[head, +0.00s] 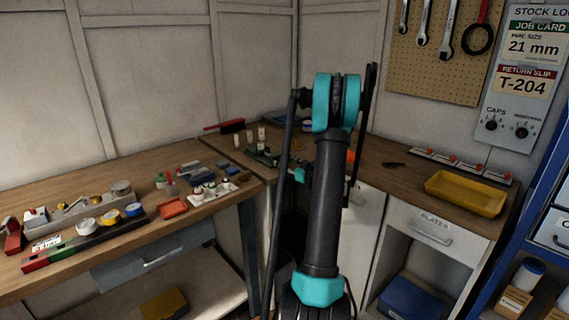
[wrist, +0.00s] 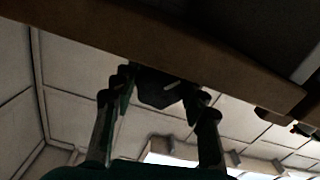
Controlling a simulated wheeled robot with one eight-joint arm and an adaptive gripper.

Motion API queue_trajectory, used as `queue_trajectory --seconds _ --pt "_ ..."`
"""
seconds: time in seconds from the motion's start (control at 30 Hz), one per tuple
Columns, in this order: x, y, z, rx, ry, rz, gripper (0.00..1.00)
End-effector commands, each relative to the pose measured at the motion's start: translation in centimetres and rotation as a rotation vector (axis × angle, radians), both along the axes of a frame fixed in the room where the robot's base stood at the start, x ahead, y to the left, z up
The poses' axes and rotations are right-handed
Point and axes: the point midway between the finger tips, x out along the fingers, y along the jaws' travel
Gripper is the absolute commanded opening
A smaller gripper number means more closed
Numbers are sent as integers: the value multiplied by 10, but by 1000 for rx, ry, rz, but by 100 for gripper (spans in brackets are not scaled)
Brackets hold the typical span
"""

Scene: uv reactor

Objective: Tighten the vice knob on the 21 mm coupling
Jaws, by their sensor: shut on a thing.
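My gripper (wrist: 160,100) shows in the wrist view with its two fingers on either side of a dark, blocky knob (wrist: 158,88). The fingers are shut on this knob, which sits against the brown bench edge (wrist: 215,68). In the head view my arm stands in front of the back bench and hides most of the gripper and the knob. A dark green vice (head: 262,157) shows partly to the left of my arm on that bench. I cannot make out the 21 mm coupling or the vice jaws' opening.
A job card (head: 533,47) reads 21 mm. A yellow tray (head: 465,194) lies on the right bench. The left bench holds several tape rolls, an orange tray (head: 173,208) and a white tray (head: 214,193). Wrenches hang on a pegboard (head: 425,65). A blue shelf stands at far right.

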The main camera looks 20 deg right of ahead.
Motion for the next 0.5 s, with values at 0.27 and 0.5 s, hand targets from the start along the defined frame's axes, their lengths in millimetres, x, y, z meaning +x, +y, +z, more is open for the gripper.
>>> queue_trajectory --seconds 0.27,0.5 --pt "0 0 0 130 47 0 14" --pt "0 0 0 337 122 0 14"
